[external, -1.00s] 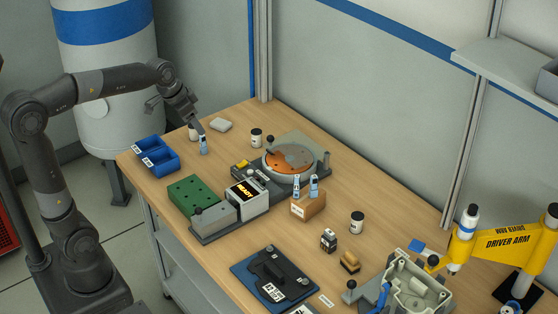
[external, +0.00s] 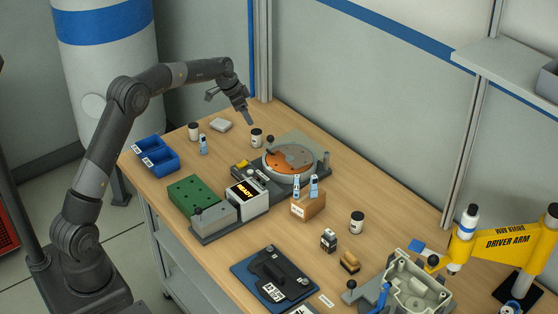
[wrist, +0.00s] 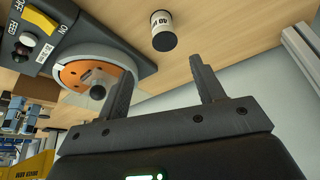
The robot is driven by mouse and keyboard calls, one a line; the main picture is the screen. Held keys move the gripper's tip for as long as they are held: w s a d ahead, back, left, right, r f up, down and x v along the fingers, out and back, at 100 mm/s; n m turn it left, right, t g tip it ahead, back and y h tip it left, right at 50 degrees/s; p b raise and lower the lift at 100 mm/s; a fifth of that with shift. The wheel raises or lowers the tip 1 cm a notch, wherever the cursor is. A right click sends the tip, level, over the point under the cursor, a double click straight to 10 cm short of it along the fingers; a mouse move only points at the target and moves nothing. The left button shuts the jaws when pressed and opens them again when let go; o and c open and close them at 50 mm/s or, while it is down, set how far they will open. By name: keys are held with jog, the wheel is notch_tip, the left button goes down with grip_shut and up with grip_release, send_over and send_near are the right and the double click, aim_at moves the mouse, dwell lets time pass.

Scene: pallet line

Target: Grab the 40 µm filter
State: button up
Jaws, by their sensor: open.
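Three white canisters with black lids stand upright on the bench: one at the back left (external: 193,132), one by the turntable (external: 256,138) and one at the right (external: 357,222). Their labels are too small in the external view to tell which is the 40 µm filter. My gripper (external: 230,106) is open and empty, raised above the bench near the canister by the turntable. In the wrist view a labelled canister (wrist: 164,32) shows beyond the spread fingers (wrist: 160,75), apart from them; its label is tilted and I cannot read it surely.
The turntable (external: 290,160) with an orange disc stands right beside the middle canister. Small blue-labelled vials (external: 203,145) stand near the back-left canister and in a wooden block (external: 309,208). Blue bins (external: 163,160) sit at the left edge. The wall and a metal post (external: 263,50) lie behind.

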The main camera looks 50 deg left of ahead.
aim_at(254, 132)
jog(key=x, duration=0.5)
jog(key=a+x, duration=0.1)
jog(key=x, duration=0.1)
jog(key=shift+w+f, duration=0.25)
jog(key=shift+w, duration=0.05)
jog(key=x, duration=0.5)
jog(key=shift+s+d, duration=0.1)
jog(key=shift+s, duration=0.15)
jog(key=shift+c, duration=0.3)
jog(key=c, duration=1)
